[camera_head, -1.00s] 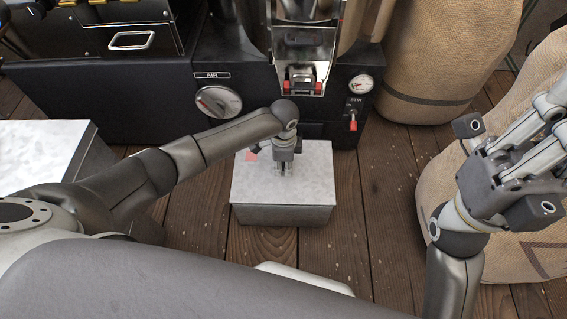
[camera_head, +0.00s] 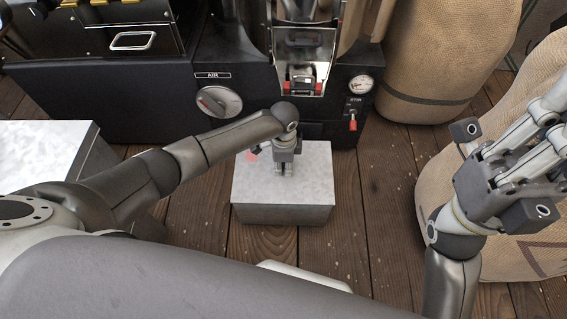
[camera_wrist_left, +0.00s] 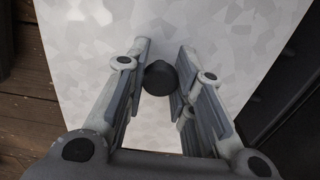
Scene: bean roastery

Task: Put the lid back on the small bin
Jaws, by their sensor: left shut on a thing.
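The small bin (camera_head: 283,215) is a grey metal box on the floor in front of the roaster. Its pale galvanized lid (camera_head: 312,180) lies flat over the bin's top, with no gap that I can make out. My left gripper (camera_head: 283,172) points down at the lid's middle. In the left wrist view, my left gripper (camera_wrist_left: 160,80) is shut on the dark round knob (camera_wrist_left: 160,78) of the lid, with a finger on each side. My right gripper (camera_head: 520,150) is raised at the right, away from the bin; its fingertips run out of the picture.
The black roaster (camera_head: 110,100) stands just behind the bin, with a dial, a gauge and a red switch. Another metal box (camera_head: 45,150) is at the left. Burlap sacks (camera_head: 435,60) stand at the right. Bare plank floor (camera_head: 375,200) lies right of the bin.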

